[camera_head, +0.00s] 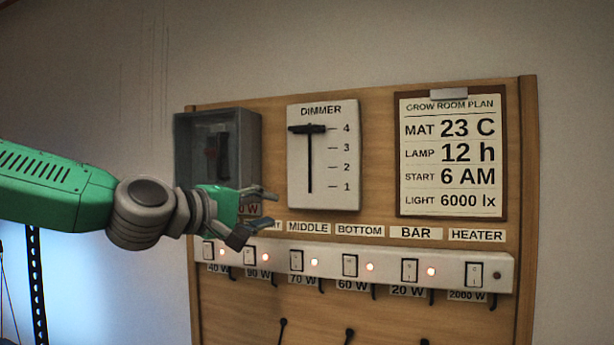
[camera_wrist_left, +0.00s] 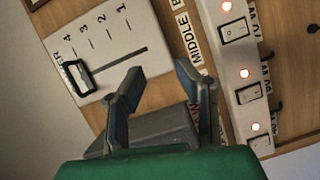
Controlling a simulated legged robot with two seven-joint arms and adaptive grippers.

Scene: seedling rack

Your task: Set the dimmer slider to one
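The white dimmer panel (camera_head: 340,190) is mounted on the wooden board, with a vertical slot and marks 1 at the bottom to 4 at the top. Its dark slider handle (camera_head: 307,129) sits level with 4. In the left wrist view the handle (camera_wrist_left: 79,79) also shows beside the 4. My left gripper (camera_head: 262,212) is open and empty, left of the panel and below the handle's height. In the left wrist view its two fingers (camera_wrist_left: 160,82) are spread apart, with the handle outside them to the left. My right gripper is not in view.
A grey box (camera_head: 242,150) with a clear front stands out from the board behind my left gripper. A white switch strip (camera_head: 330,262) with several switches and lit lamps runs below the dimmer. A grow room plan clipboard (camera_head: 452,210) hangs at the right.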

